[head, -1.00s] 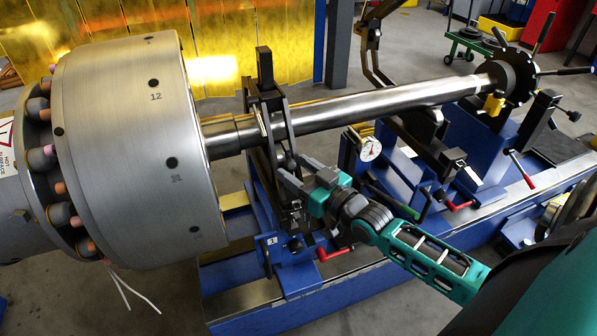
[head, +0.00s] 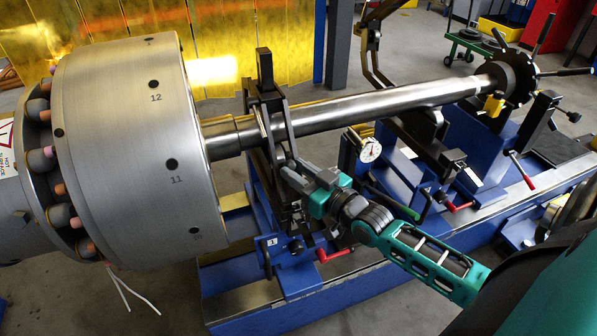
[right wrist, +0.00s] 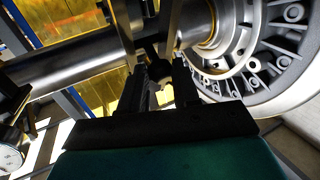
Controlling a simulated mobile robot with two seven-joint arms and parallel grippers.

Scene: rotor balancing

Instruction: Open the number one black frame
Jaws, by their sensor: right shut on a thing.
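The number one black frame (head: 266,72) stands upright at the near end of the steel shaft (head: 370,108), close beside the big grey rotor drum (head: 120,130). Its black bars pass around the shaft. A blue stand marked 1 (head: 272,241) is below it. My right gripper (head: 287,170) is at the shaft's near side, shut on a dark part of the frame. In the right wrist view, the fingers (right wrist: 160,78) reach up to a dark piece with a rounded end between them; its exact shape is unclear. My left gripper is not in view.
A dial gauge (head: 369,149) stands just right of my right gripper. A red handle (head: 335,254) is below it. A second black frame (head: 370,38) with a raised arm stands farther along the shaft. A blue bed (head: 300,310) runs underneath.

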